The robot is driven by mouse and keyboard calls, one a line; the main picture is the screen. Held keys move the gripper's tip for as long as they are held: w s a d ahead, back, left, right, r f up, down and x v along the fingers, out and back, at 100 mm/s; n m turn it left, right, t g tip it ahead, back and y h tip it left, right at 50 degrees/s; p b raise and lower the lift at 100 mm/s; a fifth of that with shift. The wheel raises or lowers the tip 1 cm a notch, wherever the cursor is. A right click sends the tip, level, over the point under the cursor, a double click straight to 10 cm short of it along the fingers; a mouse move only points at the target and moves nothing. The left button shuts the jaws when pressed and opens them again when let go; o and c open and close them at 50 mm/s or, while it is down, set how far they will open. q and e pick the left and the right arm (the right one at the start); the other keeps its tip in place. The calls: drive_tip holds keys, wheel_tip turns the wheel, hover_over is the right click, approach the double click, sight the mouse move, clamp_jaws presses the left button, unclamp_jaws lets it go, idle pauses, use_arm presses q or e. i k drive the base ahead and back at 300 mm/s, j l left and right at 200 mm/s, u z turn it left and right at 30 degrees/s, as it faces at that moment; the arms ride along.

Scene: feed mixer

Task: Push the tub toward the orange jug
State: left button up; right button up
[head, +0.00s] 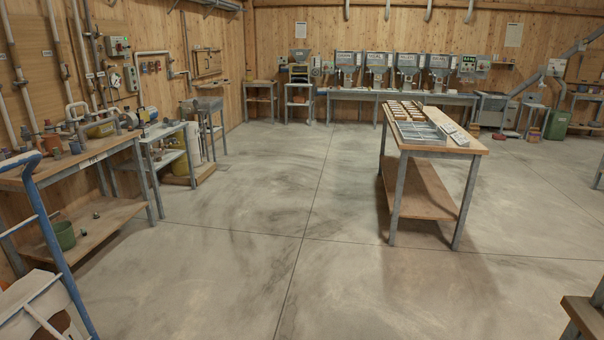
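Neither of my grippers shows in the head view. I cannot make out an orange jug for sure. A green round tub-like container (64,235) stands on the lower shelf of the left workbench; I cannot tell whether it is the task's tub. Small orange-red items (499,136) lie low by the far wall at the right, too small to identify.
The left workbench (75,163) runs along the wood wall. A blue tubular frame (52,235) stands at the near left. A table with trays (467,145) stands right of centre. A bench corner (585,314) juts in at lower right. The middle floor is clear.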

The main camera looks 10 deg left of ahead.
sight(99, 131)
drive_tip(key=i+u, duration=0.1)
drive_tip(key=i, duration=0.55)
drive_tip(key=i+l+u, duration=0.1)
drive_tip(key=i, duration=0.6)
drive_tip(key=i+l+u, duration=0.15)
drive_tip(key=i, duration=0.5)
drive_tip(key=i+j+u, duration=0.3)
drive_tip(key=i+u, duration=0.2)
drive_tip(key=i, duration=0.25)
drive_tip(key=i+u, duration=0.45)
drive_tip(key=i, duration=0.3)
drive_tip(key=i+l+u, duration=0.3)
drive_tip(key=i+u, duration=0.2)
drive_tip(key=i, duration=0.25)
drive_tip(key=i+j+u, duration=0.1)
drive_tip(key=i+j, duration=0.15)
drive_tip(key=i, duration=0.3)
drive_tip(key=i+j+u, duration=0.1)
drive_tip(key=i, duration=0.4)
drive_tip(key=u, duration=0.6)
drive_tip(key=i, duration=0.05)
